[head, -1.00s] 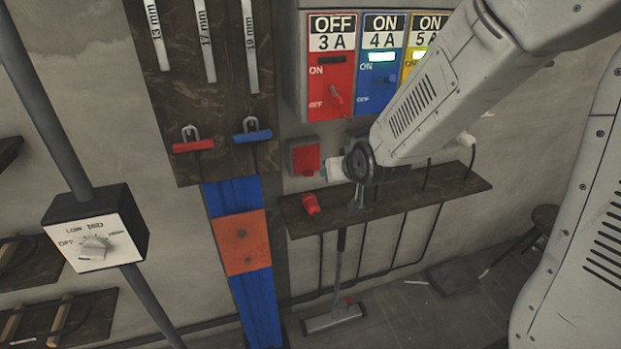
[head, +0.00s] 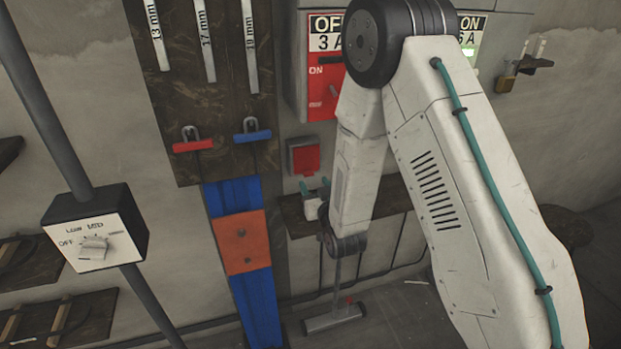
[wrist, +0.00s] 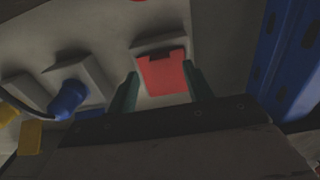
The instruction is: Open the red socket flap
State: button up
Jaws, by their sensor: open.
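The red socket flap (head: 306,158) sits in a grey frame on the wall, below the red switch panel, and looks shut. In the wrist view the red flap (wrist: 164,74) lies ahead, between my two green fingers in the picture. My gripper (head: 315,186) is just below the flap in the head view, pointing up at it, with its fingers apart and nothing between them. The wrist view shows the fingers of my gripper (wrist: 160,80) spread to either side of the flap. Whether they touch it I cannot tell.
A wooden shelf (head: 295,215) runs under the socket, partly hidden by my arm. A blue plug (wrist: 68,100) sits in a neighbouring socket in the wrist view. A blue rail (head: 232,198) with an orange plate stands to the left. Switch panels (head: 323,88) hang above.

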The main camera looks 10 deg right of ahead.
aim_at(309, 176)
jog(key=shift+w+a, duration=0.2)
jog(key=shift+w, duration=2.05)
grip_shut()
jog(key=shift+s+a, duration=0.1)
